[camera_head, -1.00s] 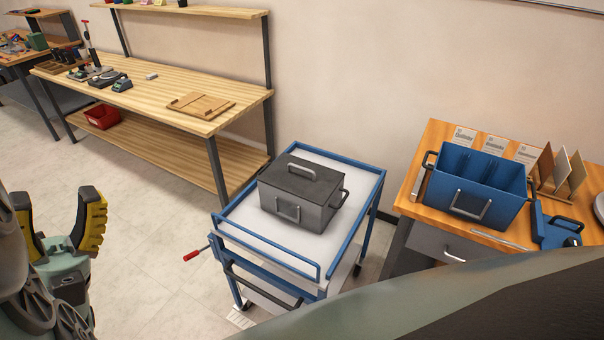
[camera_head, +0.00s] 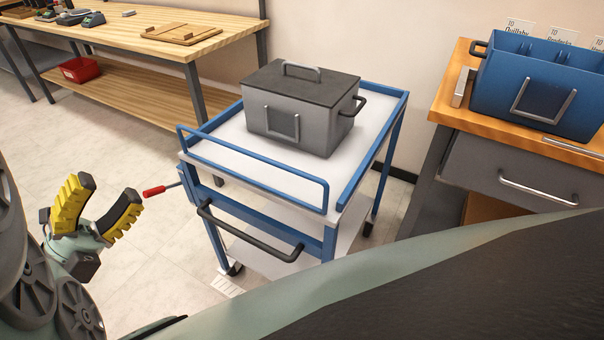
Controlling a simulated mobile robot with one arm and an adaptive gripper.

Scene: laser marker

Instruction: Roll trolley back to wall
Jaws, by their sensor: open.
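A blue-framed trolley (camera_head: 225,150) with white shelves stands in the middle of the view. It has a black push handle (camera_head: 250,235) on its near side and a red-tipped lever (camera_head: 154,191) sticking out to the left. A grey lidded box (camera_head: 301,108) with black side handles sits on its top shelf. Part of the beige wall (camera_head: 385,45) shows behind the trolley. My gripper (camera_head: 98,201), with yellow and black fingers, is open and empty at the left. It is left of the lever, apparently apart from it; the depth gap is hard to judge.
A wooden workbench (camera_head: 175,52) with a lower shelf and a red bin (camera_head: 80,69) stands at the back left. At the right, an orange-topped drawer cabinet (camera_head: 455,110) carries a blue crate (camera_head: 540,85). Pale floor (camera_head: 140,135) is clear left of the trolley.

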